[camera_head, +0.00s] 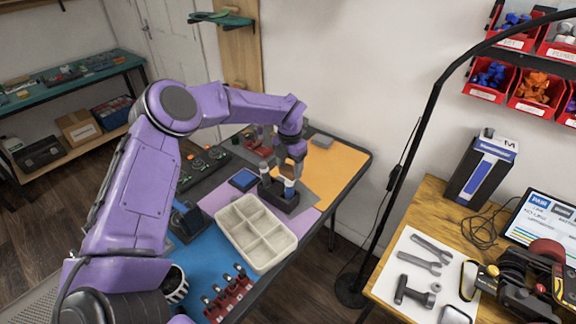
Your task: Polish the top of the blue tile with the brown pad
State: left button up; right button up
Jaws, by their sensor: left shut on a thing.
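The blue tile (243,180) lies flat on the dark and lilac part of the work table, left of a black holder. My left gripper (288,168) points down just above and behind the black holder (279,197), to the right of the tile and apart from it. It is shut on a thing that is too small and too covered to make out. I cannot pick out the brown pad in this view. My right gripper is not in view.
A cream compartment tray (257,233) sits in front of the tile. Red clips (229,294) line the near edge. A grey block (322,140) lies on the orange area (335,165), which is mostly clear.

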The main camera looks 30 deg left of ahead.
aim_at(290, 169)
pick_arm(q)
jog(key=shift+f+b, duration=0.45)
jog(key=shift+f, duration=0.1)
dwell(1.2)
jog(key=shift+r+p, duration=2.4)
jog(key=shift+r, duration=1.2)
